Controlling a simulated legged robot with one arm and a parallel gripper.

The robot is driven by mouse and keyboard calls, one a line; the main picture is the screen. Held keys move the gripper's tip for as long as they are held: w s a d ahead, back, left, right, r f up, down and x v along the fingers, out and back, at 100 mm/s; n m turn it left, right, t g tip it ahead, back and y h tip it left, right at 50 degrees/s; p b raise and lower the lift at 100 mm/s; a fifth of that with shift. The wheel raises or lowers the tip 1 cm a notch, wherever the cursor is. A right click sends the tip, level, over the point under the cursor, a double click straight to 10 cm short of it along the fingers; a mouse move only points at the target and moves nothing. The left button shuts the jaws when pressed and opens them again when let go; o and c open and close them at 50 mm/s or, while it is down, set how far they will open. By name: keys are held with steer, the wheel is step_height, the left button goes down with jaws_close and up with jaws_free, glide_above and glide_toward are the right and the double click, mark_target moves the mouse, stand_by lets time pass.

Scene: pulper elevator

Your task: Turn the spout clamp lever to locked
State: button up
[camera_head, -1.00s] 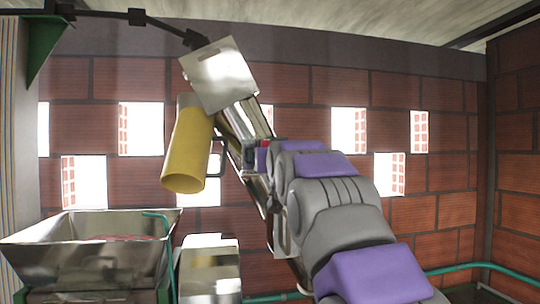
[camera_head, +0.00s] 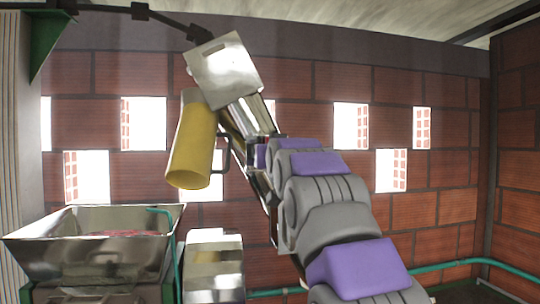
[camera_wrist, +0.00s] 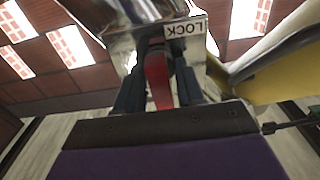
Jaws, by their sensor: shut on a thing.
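The red lever (camera_wrist: 158,82) shows in the wrist view between the two dark fingers of my gripper (camera_wrist: 157,92), which is shut on it. A white label reading LOCK (camera_wrist: 187,28), upside down in this view, sits on the shiny metal just beside the lever's upper end. The yellow spout (camera_head: 192,140) hangs tilted at the end of a metal chute (camera_head: 222,70) in the head view. It also fills the right side of the wrist view (camera_wrist: 275,68). In the head view, the lever and my fingertips are hidden behind the chute and my arm.
A steel hopper (camera_head: 90,245) with reddish contents stands at lower left, with a green pipe (camera_head: 165,215) at its edge. A metal housing (camera_head: 213,262) stands beside it. A brick wall (camera_head: 300,90) with bright openings is behind. A dark bar (camera_head: 155,20) runs overhead.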

steer(key=shift+c, duration=0.8)
steer(key=shift+n, duration=0.3)
steer(key=n, duration=0.3)
steer(key=shift+a+b, duration=0.1)
steer(key=shift+b, duration=0.2)
steer(key=n, duration=0.3)
steer(key=shift+f, duration=0.15)
steer(key=shift+n+b, duration=0.4)
steer(key=shift+n, duration=0.6)
steer(key=n, duration=0.6)
steer(key=shift+f, duration=0.1)
steer(key=shift+a+n, duration=0.15)
steer(key=shift+n, duration=0.15)
steer(key=shift+f+n, duration=0.1)
steer(key=shift+n, duration=1.3)
